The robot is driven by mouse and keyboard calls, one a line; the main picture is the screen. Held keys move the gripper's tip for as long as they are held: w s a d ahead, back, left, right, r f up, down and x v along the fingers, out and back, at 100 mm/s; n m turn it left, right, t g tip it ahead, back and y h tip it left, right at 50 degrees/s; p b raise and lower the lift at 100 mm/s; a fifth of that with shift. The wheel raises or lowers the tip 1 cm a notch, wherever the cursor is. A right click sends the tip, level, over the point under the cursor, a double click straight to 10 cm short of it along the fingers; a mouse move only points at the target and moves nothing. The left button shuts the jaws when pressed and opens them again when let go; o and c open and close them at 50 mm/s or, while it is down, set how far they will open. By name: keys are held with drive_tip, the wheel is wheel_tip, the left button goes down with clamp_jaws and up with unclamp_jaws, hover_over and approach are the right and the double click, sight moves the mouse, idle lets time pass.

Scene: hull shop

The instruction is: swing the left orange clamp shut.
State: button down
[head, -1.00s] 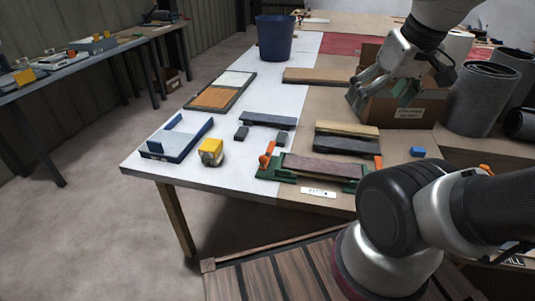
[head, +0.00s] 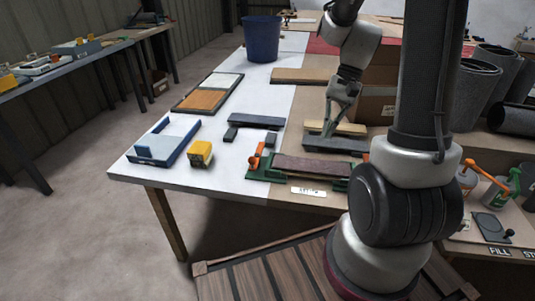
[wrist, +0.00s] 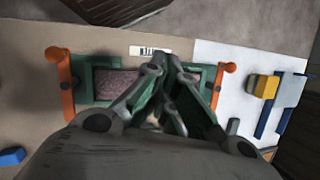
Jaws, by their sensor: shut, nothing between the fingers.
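A green fixture (head: 258,174) on the table's near edge holds a dark brown plank (head: 310,167). The left orange clamp (head: 256,157) stands at the fixture's left end; in the wrist view, which is turned round, it is on the right (wrist: 221,88). Its arm lies beside the plank's end, not across it. The right orange clamp (wrist: 64,88) is at the other end, mostly hidden by my arm in the head view. My gripper (head: 334,125) is shut and empty, pointing down above the area behind the fixture. In the wrist view its fingers (wrist: 165,68) overlap the fixture, apart from both clamps.
A yellow block (head: 200,154) and a blue-edged tray (head: 165,145) lie left of the fixture. Dark bars (head: 256,121) and stacked boards (head: 335,143) lie behind it. A cardboard box (head: 377,105) and grey rolls (head: 488,78) stand right.

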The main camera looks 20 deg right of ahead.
drive_tip(key=w+a+f+m+y, duration=0.2)
drive_tip(key=w+m, duration=0.2)
drive_tip(key=w, duration=0.1)
drive_tip(key=w+a+f+m+t+y, duration=0.1)
drive_tip(key=w+a+f+m+y, duration=0.1)
drive_tip(key=w+m, duration=0.3)
drive_tip(key=shift+w, duration=0.3)
drive_tip(key=x, duration=1)
drive_tip(key=shift+a+f, duration=0.15)
drive_tip(key=shift+a, duration=0.05)
drive_tip(key=shift+a+f, duration=0.1)
drive_tip(key=shift+a, duration=1.05)
drive_tip(key=shift+a+f, duration=0.15)
drive_tip(key=shift+a, duration=0.4)
drive_tip(key=shift+m+t, duration=0.3)
drive_tip(key=shift+m, duration=0.1)
